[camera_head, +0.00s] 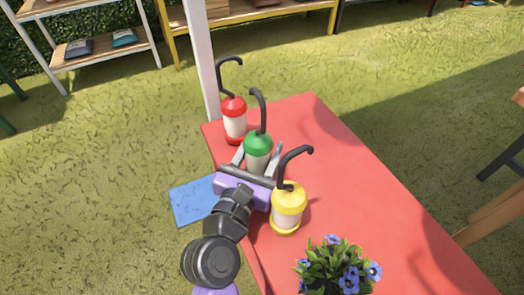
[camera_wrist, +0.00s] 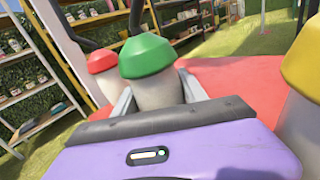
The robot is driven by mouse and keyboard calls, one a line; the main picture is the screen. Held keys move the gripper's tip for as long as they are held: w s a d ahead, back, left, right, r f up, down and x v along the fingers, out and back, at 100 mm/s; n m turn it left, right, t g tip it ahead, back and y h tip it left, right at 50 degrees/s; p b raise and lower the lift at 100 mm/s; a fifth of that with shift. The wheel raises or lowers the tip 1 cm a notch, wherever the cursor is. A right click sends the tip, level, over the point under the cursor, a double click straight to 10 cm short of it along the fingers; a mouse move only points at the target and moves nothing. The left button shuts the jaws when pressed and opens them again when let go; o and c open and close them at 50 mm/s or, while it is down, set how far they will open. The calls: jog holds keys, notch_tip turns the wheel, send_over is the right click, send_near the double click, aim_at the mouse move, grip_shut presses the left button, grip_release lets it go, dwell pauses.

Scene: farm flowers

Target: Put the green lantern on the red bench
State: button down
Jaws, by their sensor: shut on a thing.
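The green lantern (camera_head: 258,144) has a green cap, a pale body and a dark hooked handle. It is upright at the left part of the red bench (camera_head: 345,165), between the red lantern (camera_head: 235,118) and the yellow lantern (camera_head: 288,206). My gripper (camera_head: 258,160) is shut on the green lantern's body, one finger on each side. In the wrist view the green lantern (camera_wrist: 147,60) stands between the fingers, and its base is hidden by my gripper. I cannot tell whether it touches the bench.
The red lantern stands just behind, and the yellow lantern is close at the right. A pot of blue flowers (camera_head: 338,268) is at the bench's near end. The bench's right side is clear. A white post (camera_head: 205,60) rises behind the left edge. A blue mat (camera_head: 193,201) lies on the grass.

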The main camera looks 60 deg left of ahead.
jog(key=shift+r, duration=0.1)
jog(key=c, duration=0.6)
grip_release()
jog(key=shift+c, duration=0.2)
jog(key=shift+s, duration=0.15)
jog(key=p+v, duration=0.3)
jog(key=v, duration=0.9)
